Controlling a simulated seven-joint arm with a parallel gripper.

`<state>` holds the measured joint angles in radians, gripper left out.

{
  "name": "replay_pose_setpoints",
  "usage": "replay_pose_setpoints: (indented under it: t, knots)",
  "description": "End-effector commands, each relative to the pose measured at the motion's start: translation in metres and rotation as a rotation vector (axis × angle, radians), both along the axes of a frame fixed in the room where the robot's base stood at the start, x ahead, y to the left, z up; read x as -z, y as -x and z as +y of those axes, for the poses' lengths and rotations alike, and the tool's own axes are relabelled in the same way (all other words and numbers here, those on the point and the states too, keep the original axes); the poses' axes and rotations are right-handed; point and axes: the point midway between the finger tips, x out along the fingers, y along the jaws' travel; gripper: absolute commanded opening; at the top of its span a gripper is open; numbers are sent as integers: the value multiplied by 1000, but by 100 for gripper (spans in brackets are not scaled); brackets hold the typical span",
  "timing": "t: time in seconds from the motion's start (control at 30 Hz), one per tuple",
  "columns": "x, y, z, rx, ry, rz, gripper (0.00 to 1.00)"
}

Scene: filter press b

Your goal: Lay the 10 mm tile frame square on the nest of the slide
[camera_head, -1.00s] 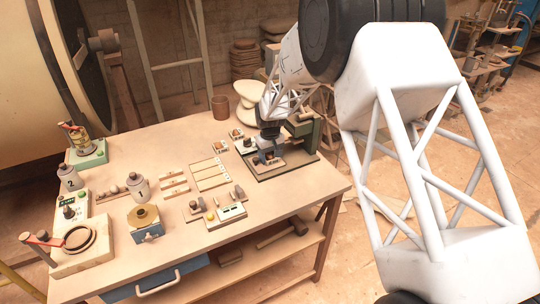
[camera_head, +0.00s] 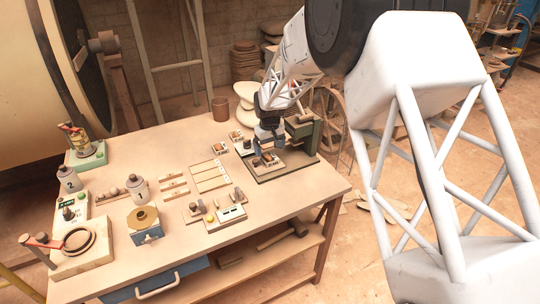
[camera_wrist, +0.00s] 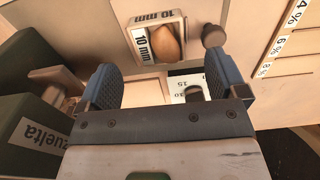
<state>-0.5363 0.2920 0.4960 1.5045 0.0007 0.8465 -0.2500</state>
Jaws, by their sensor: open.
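The 10 mm tile frame (camera_wrist: 158,41) is a pale frame with "10 mm" labels and a brown rounded lump in its middle. It lies on the tan plate of the slide (camera_wrist: 113,22), and in the head view it shows just in front of my gripper (camera_head: 266,160). Whether it sits exactly square and fully down on the nest I cannot tell; the nest is covered. My gripper (camera_wrist: 162,85) is open and empty, its two blue fingers apart and clear of the frame, which stands ahead of them in the wrist view.
The green press (camera_head: 303,135) stands right of the slide, close to my gripper. A dark knob (camera_wrist: 213,36) is beside the frame. Two small labelled frames (camera_head: 236,135) (camera_head: 220,148) and a percent-marked rack (camera_head: 210,176) lie to the left.

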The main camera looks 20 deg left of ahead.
Motion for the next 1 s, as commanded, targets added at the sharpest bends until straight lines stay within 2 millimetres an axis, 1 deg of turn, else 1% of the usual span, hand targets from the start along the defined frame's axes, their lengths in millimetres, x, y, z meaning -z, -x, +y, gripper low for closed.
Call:
replay_pose_setpoints:
  t: [0.1,0.3,0.83,0.93,1.0]
  knots:
    - [-14,-1,-1,1,0,0,91]
    - [-28,-1,-1,1,-1,-3,91]
    - [-30,-1,-2,2,-1,-2,91]
    - [-31,2,-6,3,0,3,91]
    - [-31,6,-11,6,1,13,91]
